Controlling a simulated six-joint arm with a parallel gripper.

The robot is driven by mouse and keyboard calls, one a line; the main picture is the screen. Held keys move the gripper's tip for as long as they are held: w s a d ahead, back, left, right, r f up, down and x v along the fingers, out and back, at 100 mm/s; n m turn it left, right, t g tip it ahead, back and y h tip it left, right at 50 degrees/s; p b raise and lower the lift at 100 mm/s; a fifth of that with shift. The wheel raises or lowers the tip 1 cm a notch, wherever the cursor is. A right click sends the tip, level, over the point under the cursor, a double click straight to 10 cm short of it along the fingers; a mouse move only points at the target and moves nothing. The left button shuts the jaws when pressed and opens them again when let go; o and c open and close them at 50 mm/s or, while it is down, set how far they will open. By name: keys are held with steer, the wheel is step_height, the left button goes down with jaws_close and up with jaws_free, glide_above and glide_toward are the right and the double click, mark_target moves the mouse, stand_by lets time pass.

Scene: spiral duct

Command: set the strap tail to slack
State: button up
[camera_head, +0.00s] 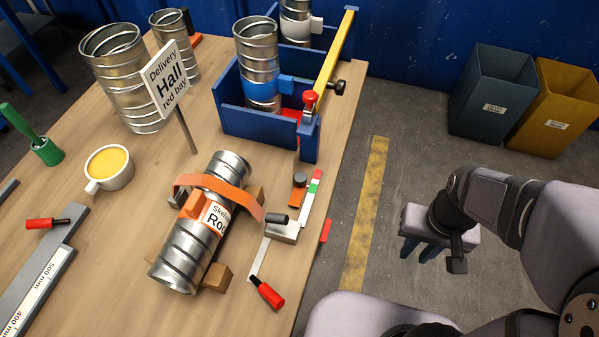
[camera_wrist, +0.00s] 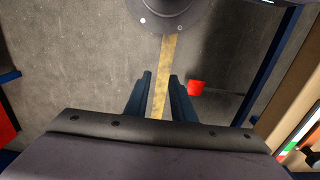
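A silver spiral duct (camera_head: 183,254) lies tilted across wooden cradle blocks on the bench, with a partly hidden label. An orange strap (camera_head: 233,196) loops over it, with an orange buckle block (camera_head: 194,205) on its left side. Right of the duct, a grey block (camera_head: 283,231) carries a dark cylinder. Beside it is a strip (camera_head: 311,198) banded red, green and white. I cannot tell which part is the strap's tail. My gripper (camera_head: 424,249) is over the floor, right of the bench and apart from the strap. In the wrist view its blue fingers (camera_wrist: 160,77) are apart, with nothing between them.
A blue rack (camera_head: 262,128) with a yellow bar (camera_head: 334,60) stands at the back right of the bench. A red-handled lever (camera_head: 267,292) lies near the right edge. A sign (camera_head: 168,80), a cup (camera_head: 109,168) and upright ducts stand left. Bins (camera_head: 492,95) stand behind the floor.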

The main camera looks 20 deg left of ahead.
steer(key=o, duration=0.3)
steer(key=shift+a+r+p, duration=0.25)
steer(key=shift+r+p, duration=0.05)
steer(key=shift+r, duration=0.1)
steer(key=s+a+r+n+g+p, duration=0.2)
steer(key=s+a+r+n+p, duration=0.25)
steer(key=a+r+p, duration=0.55)
step_height(320, 180, up, 5)
steer(key=m+t+p, duration=0.2)
steer(key=m+p, duration=0.1)
steer(key=p, duration=0.9)
glide_above(300, 177)
steer(key=shift+f, duration=0.1)
steer(key=m, duration=0.4)
steer(key=shift+m, duration=0.25)
steer(key=shift+f+p, duration=0.3)
steer(key=shift+f, duration=3.3)
